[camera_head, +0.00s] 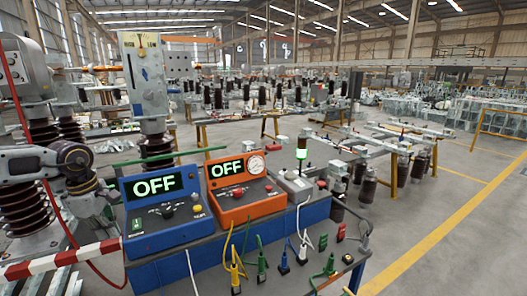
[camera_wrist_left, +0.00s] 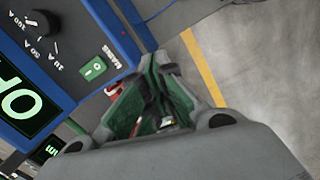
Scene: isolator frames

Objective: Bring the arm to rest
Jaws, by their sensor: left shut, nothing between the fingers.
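My left arm comes in from the left in the head view, and its gripper (camera_head: 98,208) hangs just left of the blue box (camera_head: 165,238). In the left wrist view the gripper's fingers (camera_wrist_left: 152,100) are together with nothing held between them. The blue box also shows there at the upper left (camera_wrist_left: 62,98), apart from the fingers as far as I can tell. My right gripper is not in view.
An orange box (camera_head: 240,212) reading OFF stands beside the blue box on the bench (camera_head: 215,254). Colored clips (camera_head: 262,268) and cables lie in front. A red-white barrier (camera_head: 60,259) is low at left. Open floor with a yellow line (camera_head: 440,233) lies to the right.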

